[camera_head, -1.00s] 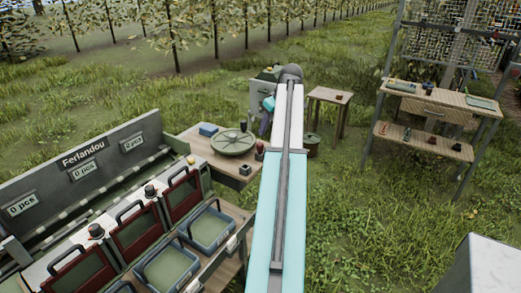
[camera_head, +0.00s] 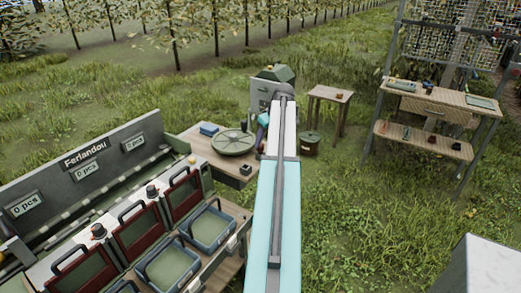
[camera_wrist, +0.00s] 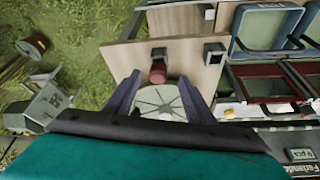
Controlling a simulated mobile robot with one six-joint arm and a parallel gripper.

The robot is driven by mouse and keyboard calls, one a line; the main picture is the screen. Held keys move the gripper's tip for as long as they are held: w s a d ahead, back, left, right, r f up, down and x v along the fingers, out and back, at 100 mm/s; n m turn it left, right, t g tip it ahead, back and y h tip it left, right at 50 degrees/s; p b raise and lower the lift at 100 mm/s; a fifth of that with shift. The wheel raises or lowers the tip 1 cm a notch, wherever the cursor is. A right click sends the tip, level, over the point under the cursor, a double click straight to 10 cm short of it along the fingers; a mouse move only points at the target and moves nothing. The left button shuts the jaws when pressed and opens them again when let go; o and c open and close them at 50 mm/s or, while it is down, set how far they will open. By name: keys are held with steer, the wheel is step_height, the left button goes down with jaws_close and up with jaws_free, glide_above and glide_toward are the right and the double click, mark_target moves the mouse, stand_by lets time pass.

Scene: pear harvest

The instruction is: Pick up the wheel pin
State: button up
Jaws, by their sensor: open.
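A small red cylinder (camera_wrist: 158,72) with a dark piece at its far end stands on the wooden table, just beyond the wheel in the wrist view; I cannot tell for sure that it is the wheel pin. The pale round spoked wheel (camera_wrist: 160,102) lies on the table, and it also shows in the head view (camera_head: 232,142). My gripper (camera_wrist: 160,80) is open and empty above the table. Its two fingers frame the wheel and the red cylinder from either side, apparently without touching.
The wooden table (camera_head: 198,147) carries a blue box (camera_head: 209,129) and a dark block (camera_head: 246,168). Blue crates (camera_head: 208,228) and red-framed bins stand at the sorting station on the left. A small stool (camera_head: 331,97) and a shelf rack (camera_head: 440,103) stand right, on open grass.

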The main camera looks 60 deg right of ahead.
mark_target(262, 144)
steer(key=shift+p+x, duration=0.9)
steer(key=shift+x, duration=1.65)
steer(key=shift+w+d, duration=0.15)
steer(key=c, duration=1.2)
steer(key=shift+r, duration=0.15)
steer(key=shift+r+b, duration=0.65)
steer(key=shift+r, duration=0.95)
steer(key=s+a+b, duration=0.1)
steer(key=s+a, duration=0.2)
steer(key=s, duration=0.1)
steer(key=s+a+r+b, duration=0.1)
steer(key=s+a, duration=0.2)
steer(key=s, duration=0.2)
steer(key=s+a+b, duration=0.1)
steer(key=s+a, duration=0.1)
steer(key=s, duration=0.2)
steer(key=shift+s+a+r+b, duration=0.15)
steer(key=shift+a+r+b, duration=0.15)
steer(key=shift+a+b, duration=0.1)
